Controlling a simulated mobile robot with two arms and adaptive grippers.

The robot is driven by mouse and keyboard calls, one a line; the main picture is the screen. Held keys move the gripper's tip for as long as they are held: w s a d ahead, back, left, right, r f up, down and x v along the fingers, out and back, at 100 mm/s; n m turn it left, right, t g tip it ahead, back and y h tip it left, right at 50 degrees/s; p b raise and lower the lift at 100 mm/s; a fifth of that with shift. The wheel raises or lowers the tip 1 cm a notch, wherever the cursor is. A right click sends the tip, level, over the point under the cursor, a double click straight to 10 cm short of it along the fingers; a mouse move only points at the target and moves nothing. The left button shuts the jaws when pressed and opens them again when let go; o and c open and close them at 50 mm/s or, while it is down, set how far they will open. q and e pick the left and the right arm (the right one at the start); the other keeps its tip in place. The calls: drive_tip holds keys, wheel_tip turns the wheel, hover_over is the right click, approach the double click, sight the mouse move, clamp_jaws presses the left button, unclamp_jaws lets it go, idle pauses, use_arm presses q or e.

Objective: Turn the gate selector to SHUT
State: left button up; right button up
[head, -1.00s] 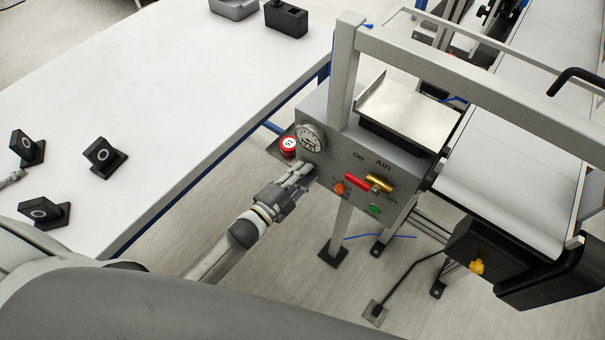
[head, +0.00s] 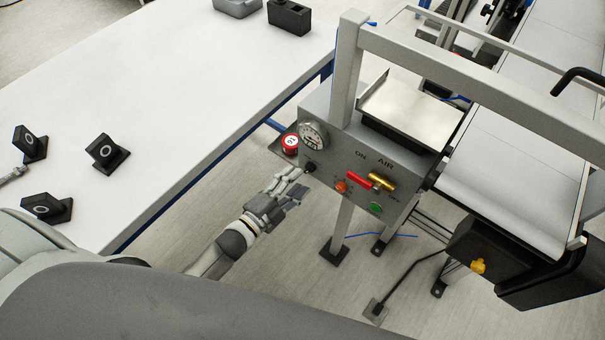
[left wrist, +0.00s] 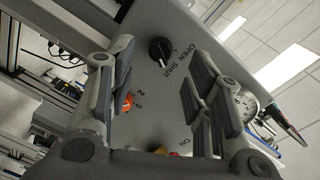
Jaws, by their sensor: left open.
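The gate selector is a black knob on the grey panel, seen in the head view (head: 309,168) and in the left wrist view (left wrist: 160,51). The words OPEN and SHUT stand beside it in the wrist view. A small pale mark shows on the knob, but I cannot tell which word it points to. My left gripper (head: 291,184) is open and empty, in front of the panel and apart from the knob. In the left wrist view its fingers (left wrist: 160,85) stand wide apart, with the knob beyond them. My right gripper is not in view.
The panel (head: 333,170) also carries a gauge (head: 312,135), an orange knob (head: 341,187), a red-handled air valve (head: 360,178) and a green button (head: 376,208). A white table (head: 150,90) stands left; the conveyor lies right.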

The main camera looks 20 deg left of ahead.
use_arm(q)
drive_tip(key=v, duration=0.7)
drive_tip(key=shift+s, duration=0.35)
drive_tip(key=shift+a, duration=0.1)
